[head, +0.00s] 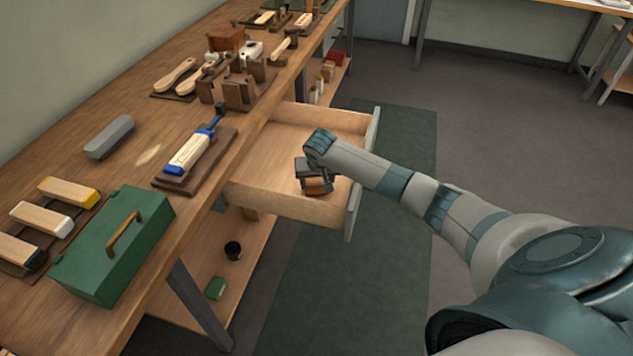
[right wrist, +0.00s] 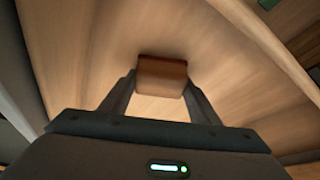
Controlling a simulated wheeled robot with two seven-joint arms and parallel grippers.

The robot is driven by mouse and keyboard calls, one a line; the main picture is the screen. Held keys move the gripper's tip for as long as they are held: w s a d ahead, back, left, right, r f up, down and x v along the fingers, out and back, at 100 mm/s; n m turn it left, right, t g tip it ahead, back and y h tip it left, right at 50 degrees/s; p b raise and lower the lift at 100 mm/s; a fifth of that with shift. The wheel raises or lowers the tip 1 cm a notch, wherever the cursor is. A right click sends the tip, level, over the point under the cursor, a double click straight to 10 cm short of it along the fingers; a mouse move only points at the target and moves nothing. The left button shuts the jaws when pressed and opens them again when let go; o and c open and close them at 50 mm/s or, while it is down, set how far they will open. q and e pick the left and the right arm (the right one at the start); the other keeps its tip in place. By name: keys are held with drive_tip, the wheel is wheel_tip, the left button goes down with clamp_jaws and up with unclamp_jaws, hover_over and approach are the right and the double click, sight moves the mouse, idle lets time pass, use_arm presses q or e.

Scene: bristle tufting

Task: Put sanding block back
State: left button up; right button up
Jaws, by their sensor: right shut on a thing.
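The sanding block (right wrist: 162,78) is a small orange-brown block; it also shows in the head view (head: 317,186). My right gripper (head: 312,180) is shut on it, inside the open drawer (head: 282,207) under the bench. In the right wrist view my gripper's two fingers (right wrist: 160,88) grip the block from both sides, over the pale wooden drawer floor. Whether the block touches the drawer floor I cannot tell. My left gripper is not in view.
The bench (head: 150,238) carries a green box (head: 105,260), a grey block (head: 109,137), several brushes and a blue-handled tool (head: 195,150) on a brown board. The drawer's front panel (head: 362,175) stands between the drawer and the open floor. The drawer is otherwise empty.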

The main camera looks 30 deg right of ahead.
drive_tip(key=shift+f, duration=0.1)
drive_tip(key=o, duration=1)
drive_tip(key=v, duration=1.2)
